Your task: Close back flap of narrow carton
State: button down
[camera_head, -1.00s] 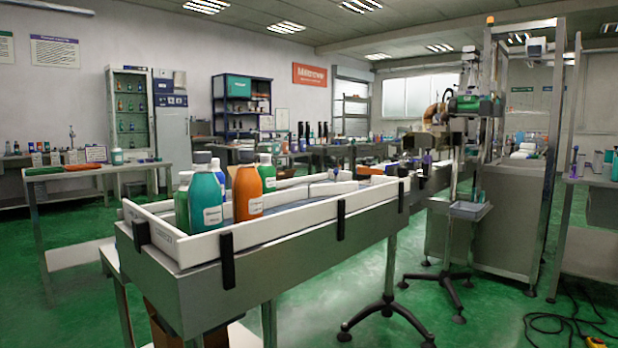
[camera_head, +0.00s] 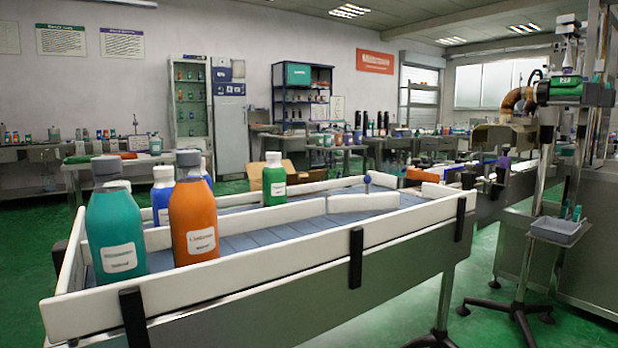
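A brown cardboard carton (camera_head: 257,174) shows in the head view beyond the conveyor. The green bottle and the white rail hide its lower part. Its upper edges look open, with a panel sticking out to the right. I cannot tell whether it is the narrow carton or which flap is the back one. My gripper is not in view.
A conveyor with white side rails (camera_head: 290,275) fills the foreground. Teal (camera_head: 116,228), orange (camera_head: 194,215) and green (camera_head: 274,180) bottles stand on it. A stand with a grey tray (camera_head: 556,231) is at right.

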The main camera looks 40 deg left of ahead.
aim_at(296, 179)
jog(key=u, duration=0.55)
jog(key=i, duration=0.8)
jog(key=u, duration=1.2)
jog(key=i, duration=0.25)
